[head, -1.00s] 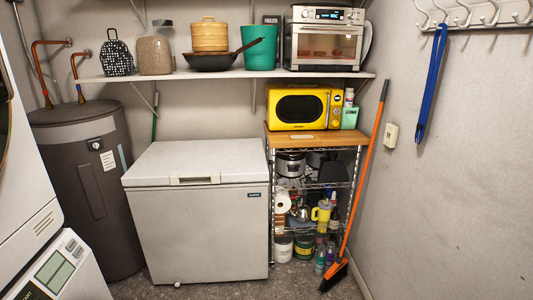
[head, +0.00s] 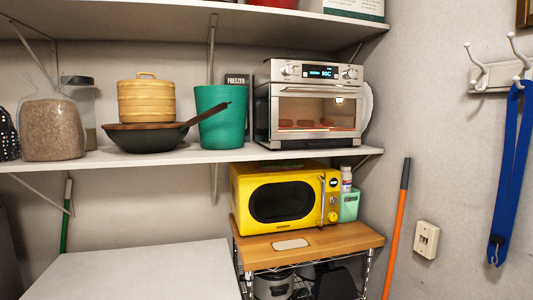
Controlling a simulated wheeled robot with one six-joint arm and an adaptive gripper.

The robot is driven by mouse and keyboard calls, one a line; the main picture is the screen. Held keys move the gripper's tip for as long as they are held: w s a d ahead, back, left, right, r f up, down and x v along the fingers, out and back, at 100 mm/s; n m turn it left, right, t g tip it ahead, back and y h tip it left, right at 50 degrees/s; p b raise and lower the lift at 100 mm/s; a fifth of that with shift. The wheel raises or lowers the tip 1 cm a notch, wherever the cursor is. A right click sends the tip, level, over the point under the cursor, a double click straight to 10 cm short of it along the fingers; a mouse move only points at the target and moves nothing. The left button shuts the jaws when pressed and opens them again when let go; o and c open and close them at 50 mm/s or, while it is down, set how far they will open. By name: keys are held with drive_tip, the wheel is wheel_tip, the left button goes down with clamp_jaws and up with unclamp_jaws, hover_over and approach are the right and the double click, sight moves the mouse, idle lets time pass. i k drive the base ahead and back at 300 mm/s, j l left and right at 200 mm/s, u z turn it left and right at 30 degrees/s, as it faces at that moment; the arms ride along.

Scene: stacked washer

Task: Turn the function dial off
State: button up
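A silver toaster oven (head: 265,120) stands at the right end of the white wall shelf. Its display (head: 320,72) is lit blue, and its window glows warm with several reddish-brown pieces of food inside. One round dial (head: 287,70) sits left of the display and another dial (head: 350,73) sits right of it. Their labels and pointer positions are too small to read. Below, a yellow microwave (head: 240,185) also has round knobs (head: 333,215) on its right panel. My gripper is not in view.
A teal bin (head: 221,120), a dark wok (head: 150,140) and a lidded yellow basket (head: 146,100) stand left of the oven. An upper shelf (head: 180,18) runs above. A white chest freezer (head: 140,272) stands below. Hooks with a blue strap (head: 512,170) hang on the right wall.

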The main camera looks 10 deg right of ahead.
sight(289, 69)
drive_tip(key=i+j+z, duration=0.2)
drive_tip(key=i, duration=0.25)
drive_tip(key=i+j+z, duration=0.2)
drive_tip(key=i, duration=0.25)
